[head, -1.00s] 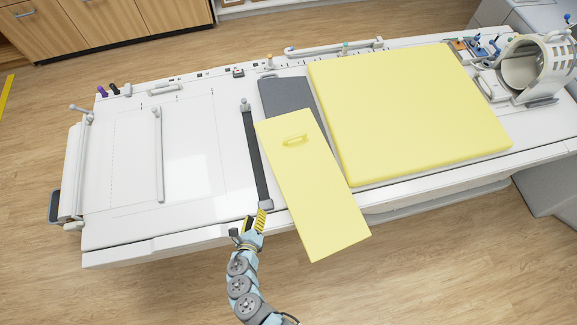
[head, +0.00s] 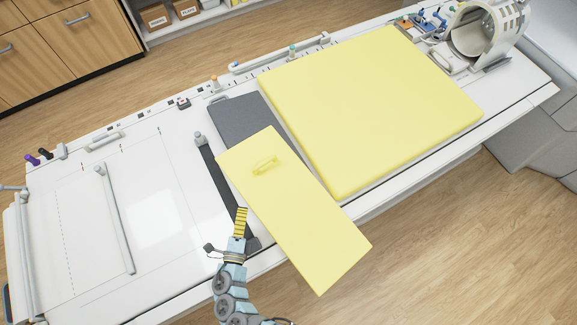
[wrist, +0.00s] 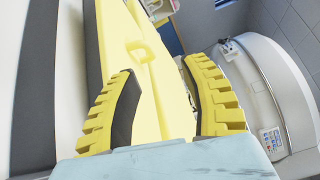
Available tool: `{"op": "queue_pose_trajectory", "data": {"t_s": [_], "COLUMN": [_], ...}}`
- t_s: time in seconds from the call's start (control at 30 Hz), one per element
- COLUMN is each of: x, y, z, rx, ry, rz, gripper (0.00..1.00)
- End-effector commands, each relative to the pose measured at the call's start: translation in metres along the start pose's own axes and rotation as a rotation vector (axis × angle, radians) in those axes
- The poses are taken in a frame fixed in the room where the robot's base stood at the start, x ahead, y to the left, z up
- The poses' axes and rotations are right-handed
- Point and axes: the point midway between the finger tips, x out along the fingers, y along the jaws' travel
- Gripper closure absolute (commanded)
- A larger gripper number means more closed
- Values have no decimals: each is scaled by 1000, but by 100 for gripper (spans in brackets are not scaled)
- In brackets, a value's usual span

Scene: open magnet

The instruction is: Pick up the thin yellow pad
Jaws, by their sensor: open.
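The thin yellow pad (head: 310,225) is a long flat rectangle with a raised handle (head: 265,166) near its far end. It lies aslant on the white table, its near end sticking out past the front edge. My gripper (head: 241,212) is by the pad's left long edge, over the dark strap. In the wrist view the pad (wrist: 150,85) shows between and beyond the two yellow ribbed fingers of my open gripper (wrist: 163,68). The handle shows there too (wrist: 143,52). I cannot tell whether the fingers touch the pad.
A large thick yellow pad (head: 370,110) lies to the right of the thin one. A dark grey pad (head: 245,120) lies partly under the thin pad. The dark strap (head: 218,180) crosses the white table (head: 165,200). A ring-shaped coil (head: 480,35) stands at the far right.

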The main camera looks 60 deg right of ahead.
Motion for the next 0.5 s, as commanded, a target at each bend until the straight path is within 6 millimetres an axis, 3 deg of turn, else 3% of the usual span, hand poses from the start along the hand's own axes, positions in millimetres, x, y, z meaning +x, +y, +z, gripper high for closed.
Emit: {"op": "queue_pose_trajectory", "data": {"t_s": [0.5], "x": [0], "y": [52], "z": [-9], "rx": [-1], "ry": [2], "rz": [1], "gripper": [54]}}
